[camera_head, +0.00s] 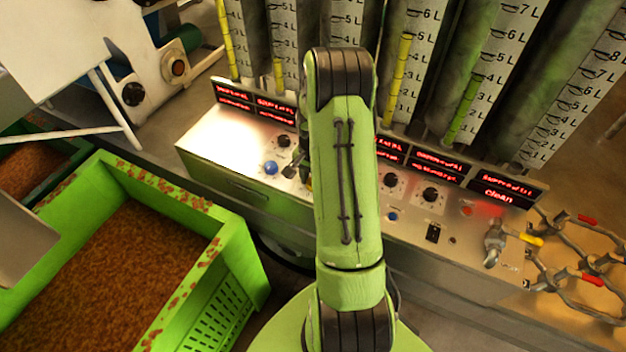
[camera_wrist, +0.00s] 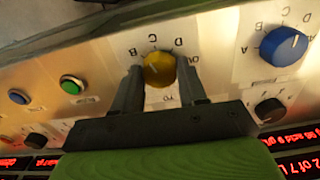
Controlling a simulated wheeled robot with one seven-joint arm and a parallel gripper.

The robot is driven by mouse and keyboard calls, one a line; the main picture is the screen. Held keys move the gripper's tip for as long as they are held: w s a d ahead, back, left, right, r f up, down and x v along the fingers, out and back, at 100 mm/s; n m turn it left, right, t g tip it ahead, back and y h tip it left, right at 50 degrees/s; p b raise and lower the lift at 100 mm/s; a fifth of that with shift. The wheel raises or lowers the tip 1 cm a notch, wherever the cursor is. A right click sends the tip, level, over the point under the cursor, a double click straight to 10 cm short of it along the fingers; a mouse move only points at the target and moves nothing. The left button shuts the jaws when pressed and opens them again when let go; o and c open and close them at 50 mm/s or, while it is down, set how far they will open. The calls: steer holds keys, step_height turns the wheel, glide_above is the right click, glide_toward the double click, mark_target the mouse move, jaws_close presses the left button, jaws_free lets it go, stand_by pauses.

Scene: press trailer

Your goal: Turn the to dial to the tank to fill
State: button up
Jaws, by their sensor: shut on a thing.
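In the wrist view, which shows the panel upside down, the yellow to dial (camera_wrist: 158,68) sits above a label reading "TO". Letters B, C and D and a partly hidden word surround it. My gripper (camera_wrist: 160,76) has one finger on each side of the dial and is shut on it. The dial's pointer mark is too small to read surely. In the head view my gripper (camera_head: 294,167) is at the panel, mostly hidden behind my green arm, which also hides most of the dial. Several tall tanks (camera_head: 492,80) with litre scales stand behind the panel.
A blue dial (camera_wrist: 284,46) with letters sits beside the yellow one. Green (camera_wrist: 72,85) and blue (camera_wrist: 19,97) buttons and black knobs (camera_wrist: 268,110) are nearby. Red-lit displays (camera_head: 437,163) line the panel's back. A green crate (camera_head: 235,255) stands at left.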

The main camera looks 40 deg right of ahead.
steer(key=n+b, duration=0.1)
steer(key=n, duration=0.3)
steer(key=shift+n, duration=0.3)
stand_by(0.3)
steer(key=o, duration=1.1)
steer(key=shift+c, duration=0.2)
step_height(320, 180, up, 16)
steer(key=p, duration=0.2)
